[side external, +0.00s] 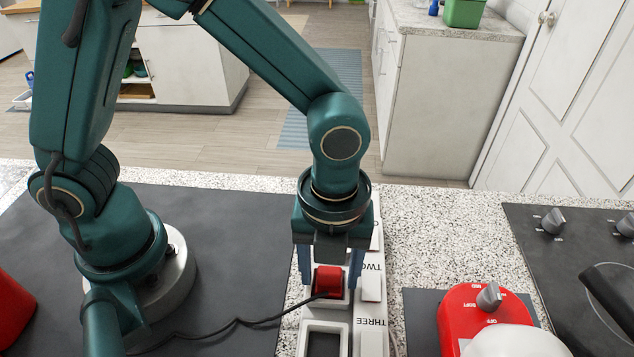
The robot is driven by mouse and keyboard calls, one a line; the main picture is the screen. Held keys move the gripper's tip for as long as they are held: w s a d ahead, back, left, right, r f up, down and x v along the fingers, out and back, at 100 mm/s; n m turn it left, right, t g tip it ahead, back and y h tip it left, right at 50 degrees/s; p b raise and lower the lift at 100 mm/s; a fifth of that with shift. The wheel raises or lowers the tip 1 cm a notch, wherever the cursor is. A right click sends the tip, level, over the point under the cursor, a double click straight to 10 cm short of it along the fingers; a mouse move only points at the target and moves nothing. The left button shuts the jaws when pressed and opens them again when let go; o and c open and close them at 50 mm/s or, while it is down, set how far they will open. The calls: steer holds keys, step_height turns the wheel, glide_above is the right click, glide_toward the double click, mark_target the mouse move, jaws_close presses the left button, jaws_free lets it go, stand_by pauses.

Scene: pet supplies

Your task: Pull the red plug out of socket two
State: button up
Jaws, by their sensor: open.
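The red plug (327,281) sits in the socket beside the label TWO on the white power strip (375,342). A black cord (237,321) runs from the plug to the left across the dark mat. My gripper (329,275) points down over the plug, with one finger on its left and one on its right. The fingers are open around the plug; whether they touch it I cannot tell. The socket's opening is hidden under the plug. The socket beside the label THREE (324,341) is empty.
A red appliance with a grey knob (488,297) stands right of the strip, with a white rounded thing (515,343) in front. A cooktop (570,240) is at the far right. A red object (12,312) is at the left edge. The dark mat (235,240) has free room.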

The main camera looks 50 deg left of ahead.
mark_target(330, 270)
jaws_close()
steer(key=shift+r, duration=2.35)
